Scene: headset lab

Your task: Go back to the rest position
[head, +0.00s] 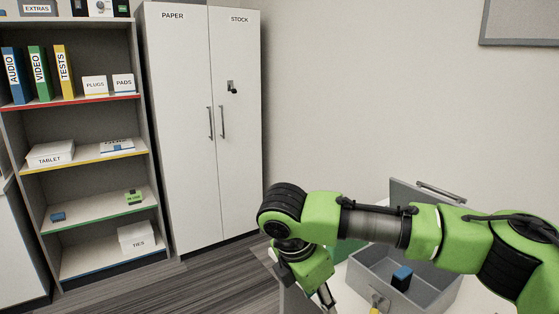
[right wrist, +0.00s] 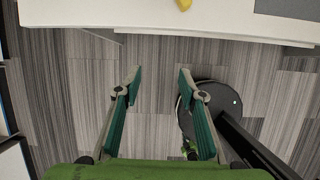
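My right arm comes in from the right in the head view and reaches across above an open grey drawer. My right gripper (head: 326,296) points down at the bottom of that view, left of the drawer, and is partly cut off by the frame edge. In the right wrist view the two fingers of the right gripper (right wrist: 160,80) stand wide apart with nothing between them. Bare floor (right wrist: 155,110) shows below them. My left gripper is in neither view.
The open grey drawer (head: 431,293) holds a small blue and black block (head: 402,278). A yellow item (right wrist: 184,4) lies on a white surface (right wrist: 170,18) beyond the fingertips. A shut white cabinet (head: 184,130) and a shelf unit (head: 92,102) stand at the left.

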